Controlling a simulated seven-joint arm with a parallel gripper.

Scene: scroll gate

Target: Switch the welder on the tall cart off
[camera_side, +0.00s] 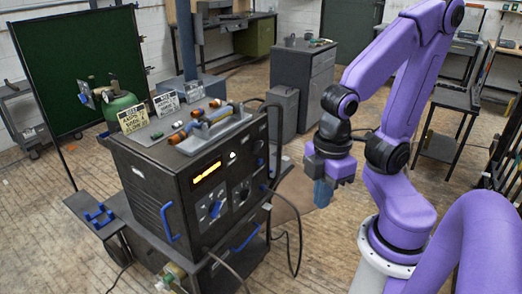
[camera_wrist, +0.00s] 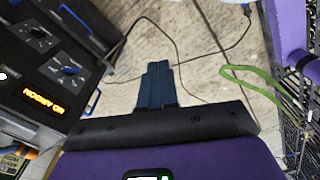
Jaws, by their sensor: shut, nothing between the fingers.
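The welder (camera_side: 165,200) is a dark box on a cart, left of centre in the side view. Its front panel has a lit amber display (camera_side: 207,172), dials with blue knobs (camera_side: 214,209) and blue handles. In the wrist view the display (camera_wrist: 43,100) and two dials (camera_wrist: 68,70) show at the left, turned upside down. I cannot make out which control is the power switch. My gripper (camera_side: 323,196) is to the right of the welder's front, pointing down, apart from it. Its blue fingers (camera_wrist: 156,85) are shut together and empty, with floor beyond them.
Cables (camera_side: 288,235) hang from the front and run over the floor. A grey cabinet (camera_side: 304,85) stands behind. Open floor lies between the welder and my arm.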

